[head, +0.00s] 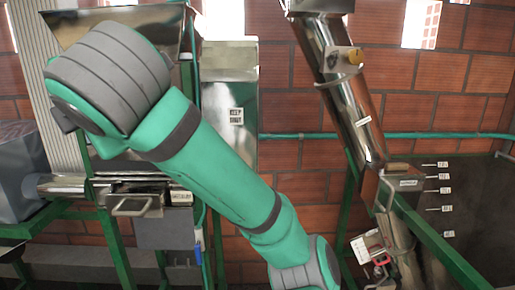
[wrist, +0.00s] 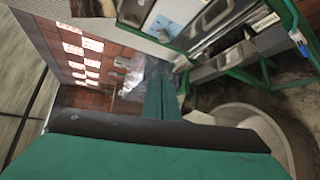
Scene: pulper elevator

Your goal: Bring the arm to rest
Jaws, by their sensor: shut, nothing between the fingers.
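My arm (head: 215,145) is teal with dark grey bands. In the head view it runs from the upper left, in front of the steel machine, down to the bottom edge right of the middle. Its lower end is cut off there, and my gripper does not show. The wrist view is strongly tilted.
A steel elevator tube (head: 347,95) slopes down at the right to a chute with a green beam (head: 440,240). A steel machine (head: 228,105) on green legs stands behind my arm. A grey bin (head: 22,180) is at the left edge. A brick wall (head: 430,100) closes the back.

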